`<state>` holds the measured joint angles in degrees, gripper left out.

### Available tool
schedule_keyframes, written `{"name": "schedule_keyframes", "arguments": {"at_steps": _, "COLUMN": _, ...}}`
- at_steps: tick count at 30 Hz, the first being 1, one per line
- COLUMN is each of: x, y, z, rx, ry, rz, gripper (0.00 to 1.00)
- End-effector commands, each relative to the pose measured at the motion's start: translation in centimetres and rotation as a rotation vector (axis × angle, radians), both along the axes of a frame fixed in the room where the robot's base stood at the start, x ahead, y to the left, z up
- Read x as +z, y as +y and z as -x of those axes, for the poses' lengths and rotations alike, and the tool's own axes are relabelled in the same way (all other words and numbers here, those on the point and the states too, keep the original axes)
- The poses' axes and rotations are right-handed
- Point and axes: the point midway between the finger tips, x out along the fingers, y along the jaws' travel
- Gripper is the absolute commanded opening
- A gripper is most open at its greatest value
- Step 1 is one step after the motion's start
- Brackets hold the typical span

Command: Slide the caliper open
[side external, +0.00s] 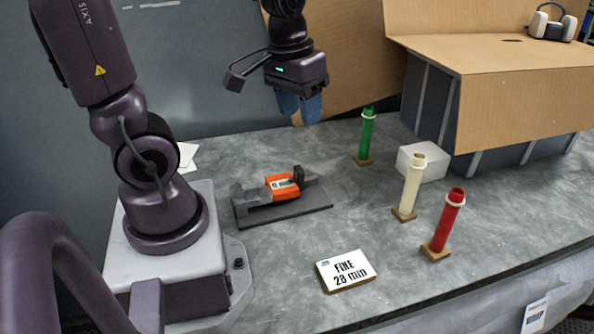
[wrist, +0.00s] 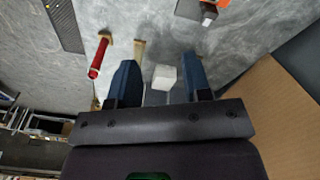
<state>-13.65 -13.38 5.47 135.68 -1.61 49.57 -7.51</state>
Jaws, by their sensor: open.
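The caliper (side external: 258,196) lies on a dark flat plate (side external: 315,203) on the grey table in the side view. It has a dark grey body with an upright block near its right end. Its orange slider (side external: 285,188) with a pale label sits between the left end and that block. My gripper (side external: 299,112) is above and behind the caliper, well clear of it, with blue fingers pointing down. In the wrist view my gripper (wrist: 163,82) is open with nothing held. An orange and dark part shows at the top edge there; I cannot tell whether it is the caliper.
Green (side external: 366,135), cream (side external: 410,187) and red (side external: 445,224) posts stand right of the caliper. A white block (side external: 422,162) is behind the cream post. A sign (side external: 345,270) reading "FINE 28 min" lies in front. A large cardboard-topped box (side external: 500,65) fills the back right.

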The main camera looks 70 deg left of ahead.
Motion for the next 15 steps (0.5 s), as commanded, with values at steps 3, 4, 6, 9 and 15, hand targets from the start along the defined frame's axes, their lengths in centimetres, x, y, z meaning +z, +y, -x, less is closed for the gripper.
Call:
{"name": "schedule_keyframes", "arguments": {"at_steps": 3, "x": -3.4, "y": 3.8, "z": -1.1, "rx": 0.276, "ry": 0.099, "rz": 0.049, "gripper": 0.45}}
{"name": "schedule_keyframes", "arguments": {"at_steps": 4, "x": -4.2, "y": 4.7, "z": -1.2, "rx": 0.348, "ry": 0.118, "rz": 0.059, "gripper": 0.45}}
{"name": "schedule_keyframes", "arguments": {"at_steps": 6, "x": -6.0, "y": 6.8, "z": -1.5, "rx": 0.513, "ry": 0.155, "rz": 0.073, "gripper": 0.45}}
{"name": "schedule_keyframes", "arguments": {"at_steps": 9, "x": -8.2, "y": 9.3, "z": -1.8, "rx": 0.733, "ry": 0.189, "rz": 0.080, "gripper": 0.45}}
{"name": "schedule_keyframes", "arguments": {"at_steps": 15, "x": -9.2, "y": 12.0, "z": -3.2, "rx": 1.061, "ry": 0.143, "rz": 0.082, "gripper": 0.45}}
